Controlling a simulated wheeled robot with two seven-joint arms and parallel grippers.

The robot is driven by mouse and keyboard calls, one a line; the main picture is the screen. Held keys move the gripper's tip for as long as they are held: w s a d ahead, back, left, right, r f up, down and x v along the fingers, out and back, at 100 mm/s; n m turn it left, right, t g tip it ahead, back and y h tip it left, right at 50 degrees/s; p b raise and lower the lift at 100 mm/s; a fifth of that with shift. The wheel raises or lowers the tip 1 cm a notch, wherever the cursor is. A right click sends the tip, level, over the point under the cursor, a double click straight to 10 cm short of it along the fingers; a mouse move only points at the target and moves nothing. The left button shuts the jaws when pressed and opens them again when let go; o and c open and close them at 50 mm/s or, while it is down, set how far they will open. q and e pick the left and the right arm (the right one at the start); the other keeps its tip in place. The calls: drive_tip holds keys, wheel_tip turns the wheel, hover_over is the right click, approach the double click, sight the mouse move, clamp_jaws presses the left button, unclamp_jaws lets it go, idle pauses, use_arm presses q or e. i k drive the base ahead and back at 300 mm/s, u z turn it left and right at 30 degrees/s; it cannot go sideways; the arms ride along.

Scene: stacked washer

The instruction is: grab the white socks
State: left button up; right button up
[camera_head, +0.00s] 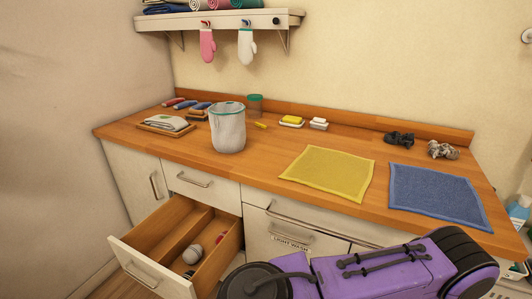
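No white socks can be identified for certain. A crumpled grey-white bundle (443,150) lies at the right back of the wooden counter (270,175), behind the blue cloth; it may be socks. A similar black bundle (399,139) lies just left of it. A rounded whitish item (192,254) lies in the open drawer (150,268) at the lower left, but it is too small to tell what it is. Neither of my grippers shows; only a purple and black part of my own arm crosses the bottom right.
A yellow cloth (330,173) and a blue cloth (437,196) lie flat on the counter. A whitish fabric basket (228,130) stands left of them. The pulled-out drawer juts forward. A shelf (225,20) with hanging mitts is above. Bare counter lies between basket and yellow cloth.

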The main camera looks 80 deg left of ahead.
sight(192, 255)
drive_tip(key=z, duration=0.1)
drive_tip(key=k, duration=1.3)
drive_tip(key=u, duration=1.35)
